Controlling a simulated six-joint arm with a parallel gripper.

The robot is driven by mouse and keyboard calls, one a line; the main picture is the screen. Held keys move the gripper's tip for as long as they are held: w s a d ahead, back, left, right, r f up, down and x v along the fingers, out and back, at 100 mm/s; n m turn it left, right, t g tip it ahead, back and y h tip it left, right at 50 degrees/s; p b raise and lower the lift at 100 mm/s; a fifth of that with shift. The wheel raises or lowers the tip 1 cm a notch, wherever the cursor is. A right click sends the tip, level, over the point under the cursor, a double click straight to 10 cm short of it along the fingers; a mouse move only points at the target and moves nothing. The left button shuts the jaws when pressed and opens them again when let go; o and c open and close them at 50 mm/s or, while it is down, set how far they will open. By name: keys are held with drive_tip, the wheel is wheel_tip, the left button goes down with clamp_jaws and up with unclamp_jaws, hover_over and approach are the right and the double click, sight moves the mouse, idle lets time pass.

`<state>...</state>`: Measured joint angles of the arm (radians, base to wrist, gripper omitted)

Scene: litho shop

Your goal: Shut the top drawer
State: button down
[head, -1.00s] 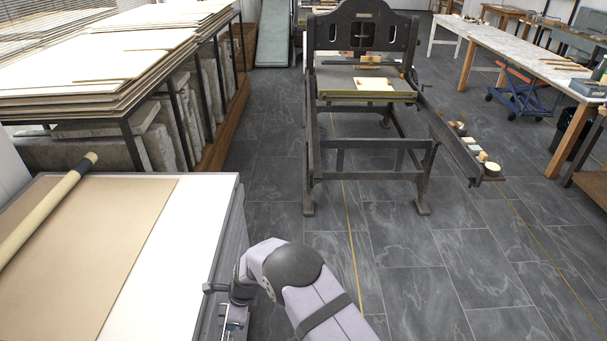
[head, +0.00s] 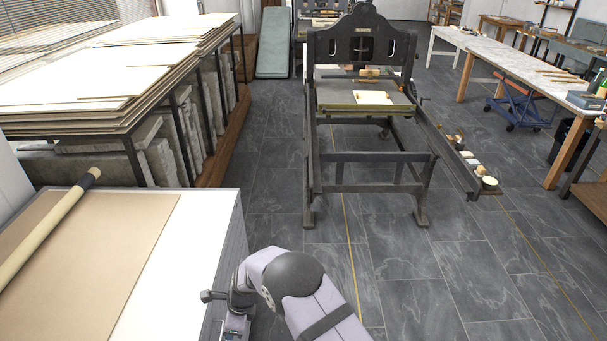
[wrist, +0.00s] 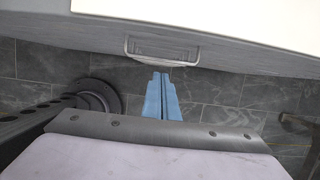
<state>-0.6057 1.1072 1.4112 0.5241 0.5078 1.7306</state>
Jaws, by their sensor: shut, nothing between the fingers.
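The drawer cabinet (head: 226,240) stands at the lower left in the head view, its front turned to the right and seen edge-on. In the wrist view a grey front face (wrist: 90,38) runs below its white top, with a metal bail handle (wrist: 165,50) on it. My gripper (wrist: 161,76) has pale blue fingers, closed together with nothing between them. The fingertips point at the cabinet front, just below the handle in the picture. I cannot tell whether they touch it. How far the top drawer stands out is not clear.
A brown sheet (head: 95,250) and a roll (head: 45,232) lie on the cabinet top. A rack of boards and stone slabs (head: 160,140) stands behind it. A dark press (head: 365,158) stands ahead. Tiled floor (head: 400,285) is clear right of my arm.

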drive_tip(key=p+v, duration=0.2)
drive_tip(key=v, duration=0.1)
drive_tip(key=shift+d+r, duration=0.2)
drive_tip(key=shift+r, duration=0.1)
idle(0.3)
